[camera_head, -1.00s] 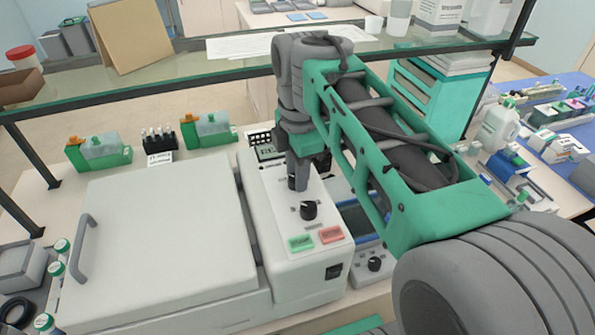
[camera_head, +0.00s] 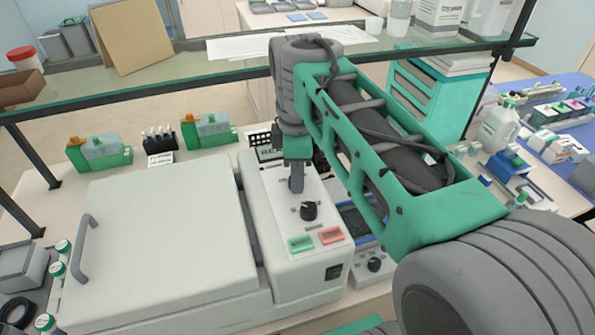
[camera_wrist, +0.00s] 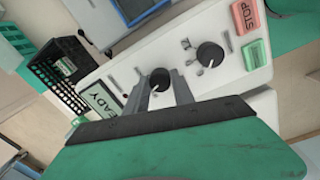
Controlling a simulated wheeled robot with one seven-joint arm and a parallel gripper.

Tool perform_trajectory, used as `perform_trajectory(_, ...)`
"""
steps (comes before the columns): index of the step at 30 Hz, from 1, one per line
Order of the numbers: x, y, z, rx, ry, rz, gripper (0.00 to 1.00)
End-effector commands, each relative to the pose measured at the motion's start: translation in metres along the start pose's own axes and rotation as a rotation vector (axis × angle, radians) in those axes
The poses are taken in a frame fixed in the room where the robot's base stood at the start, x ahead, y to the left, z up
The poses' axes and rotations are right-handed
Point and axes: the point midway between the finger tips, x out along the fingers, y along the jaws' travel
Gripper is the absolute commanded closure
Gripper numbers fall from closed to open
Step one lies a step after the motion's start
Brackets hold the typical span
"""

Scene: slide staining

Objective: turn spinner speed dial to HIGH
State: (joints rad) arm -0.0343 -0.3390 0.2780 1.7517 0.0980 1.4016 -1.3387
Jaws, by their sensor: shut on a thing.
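The white spinner (camera_head: 165,215) has a closed lid with a grey handle and a sloped control panel on its right. My gripper (camera_head: 296,187) points down onto the panel. In the wrist view my gripper's fingers (camera_wrist: 161,90) are shut on a round black dial (camera_wrist: 160,78), the one nearer the display. The head view mostly hides this dial behind the fingers. A second black dial (camera_head: 309,211), also in the wrist view (camera_wrist: 210,54), stands free nearer the buttons. The dial labels are too small to read, and the held dial's pointer setting is unclear.
The panel has a green button (camera_head: 301,244), a red STOP button (camera_head: 331,235) and a READY display (camera_wrist: 101,101). A black rack (camera_wrist: 58,70) stands beyond the panel. A glass shelf (camera_head: 150,86) crosses behind my arm. A smaller device with a dial (camera_head: 374,265) sits at right.

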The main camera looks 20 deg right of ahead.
Motion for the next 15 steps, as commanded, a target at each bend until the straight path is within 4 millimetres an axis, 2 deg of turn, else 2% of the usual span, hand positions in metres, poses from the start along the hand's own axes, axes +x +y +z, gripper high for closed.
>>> perform_trajectory(15, -0.0018, -0.0006, -0.0015, 0.487, -0.024, 0.002, 1.0)
